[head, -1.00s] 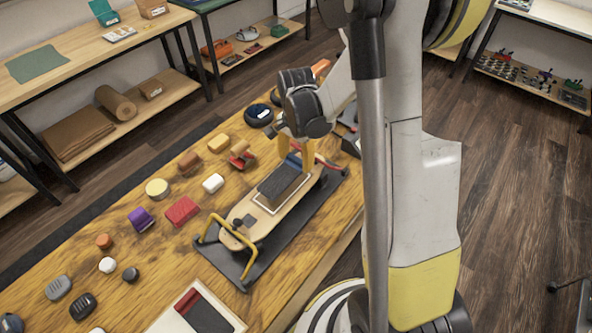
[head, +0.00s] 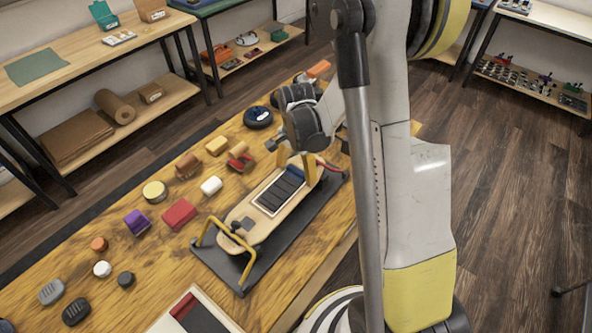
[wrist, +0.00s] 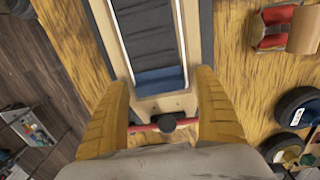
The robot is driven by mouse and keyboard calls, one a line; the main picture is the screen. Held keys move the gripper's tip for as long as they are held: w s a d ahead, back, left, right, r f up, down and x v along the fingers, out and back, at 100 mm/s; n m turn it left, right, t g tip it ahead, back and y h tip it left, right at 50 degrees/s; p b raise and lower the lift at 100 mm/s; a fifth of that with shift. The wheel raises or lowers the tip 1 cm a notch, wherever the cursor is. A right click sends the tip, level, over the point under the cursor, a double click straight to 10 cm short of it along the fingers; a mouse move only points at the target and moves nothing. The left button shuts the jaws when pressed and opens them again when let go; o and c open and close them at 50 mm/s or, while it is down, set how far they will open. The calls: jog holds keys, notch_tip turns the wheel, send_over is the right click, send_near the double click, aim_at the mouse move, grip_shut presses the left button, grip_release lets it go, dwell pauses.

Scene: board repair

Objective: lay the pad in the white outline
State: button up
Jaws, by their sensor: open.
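The dark ribbed pad (head: 278,193) lies on the wooden skateboard deck (head: 246,215), with its blue end (head: 293,171) toward my gripper. The white outline (head: 258,205) shows along the pad's sides and near end; the pad looks flat and lined up inside it. In the wrist view the pad (wrist: 146,32) has white line (wrist: 182,40) on both sides, and its blue end (wrist: 160,80) lies between my fingers. My gripper (wrist: 162,88) is open, its yellow fingers apart on either side of the deck's end, not touching the pad. In the head view my gripper (head: 296,174) partly hides that end.
The deck rests on a black stand (head: 216,266) with a yellow bar (head: 245,258) at the near end. A red block (head: 180,213), a white piece (head: 211,186) and a tape roller (head: 240,157) lie to the left. A black wheel (head: 258,117) stands further back.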

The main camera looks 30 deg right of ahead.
notch_tip(320, 180, up, 11)
jog(key=p, duration=0.4)
jog(key=s+a+r+n+t, duration=0.7)
jog(key=s+a+r+n, duration=0.3)
jog(key=s+r+n, duration=0.3)
notch_tip(320, 180, up, 2)
jog(key=shift+s+r+n+p, duration=0.25)
jog(key=shift+s+n+p, duration=0.05)
jog(key=shift+s, duration=0.15)
jog(key=shift+f, duration=0.15)
jog(key=shift+f+b, duration=0.45)
jog(key=shift+b, duration=0.1)
